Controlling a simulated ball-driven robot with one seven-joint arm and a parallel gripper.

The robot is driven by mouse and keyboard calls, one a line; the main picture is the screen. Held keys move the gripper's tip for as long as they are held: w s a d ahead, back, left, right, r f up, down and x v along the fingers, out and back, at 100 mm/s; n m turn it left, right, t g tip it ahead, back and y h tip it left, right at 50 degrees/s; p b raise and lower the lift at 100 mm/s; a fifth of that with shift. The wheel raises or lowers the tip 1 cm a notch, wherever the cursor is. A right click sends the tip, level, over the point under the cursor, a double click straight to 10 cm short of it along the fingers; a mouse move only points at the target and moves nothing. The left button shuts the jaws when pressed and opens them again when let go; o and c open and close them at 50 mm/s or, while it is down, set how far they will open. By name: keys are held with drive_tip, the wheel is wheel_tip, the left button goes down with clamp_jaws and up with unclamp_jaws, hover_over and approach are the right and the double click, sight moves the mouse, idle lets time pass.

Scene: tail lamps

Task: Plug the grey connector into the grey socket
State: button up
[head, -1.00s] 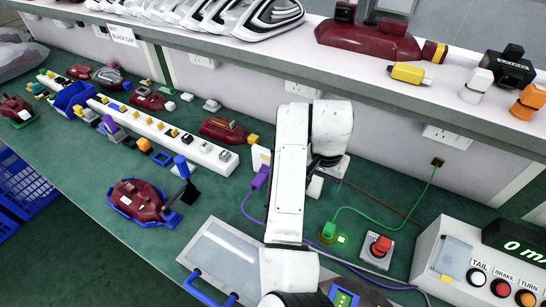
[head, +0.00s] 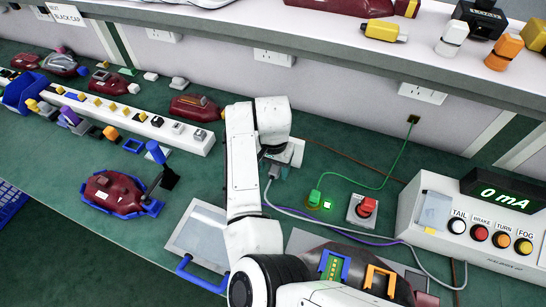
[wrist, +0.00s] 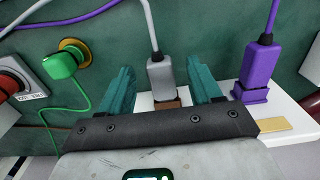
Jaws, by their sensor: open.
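The grey connector (wrist: 160,74) stands between my gripper's (wrist: 161,82) two teal fingers in the wrist view, with a gap on each side. My gripper is open and not closed on it. The connector's lower end meets a brown piece (wrist: 167,104) on a white block. A grey cable (wrist: 150,25) leaves its far end. In the head view the grey connector (head: 274,171) shows just beside my arm's end, and its cable runs right along the bench. I cannot make out a grey socket for certain; my arm hides part of the bench.
A purple connector (wrist: 260,60) stands in a purple holder (wrist: 252,95) close beside the right finger. A green plug (head: 314,197), a red emergency switch (head: 365,208) and the meter box (head: 480,228) lie to the right. A red lamp (head: 112,193) sits in a blue fixture on the left.

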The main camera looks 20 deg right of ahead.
drive_tip(key=shift+f, duration=0.6)
clamp_jaws()
idle(0.6)
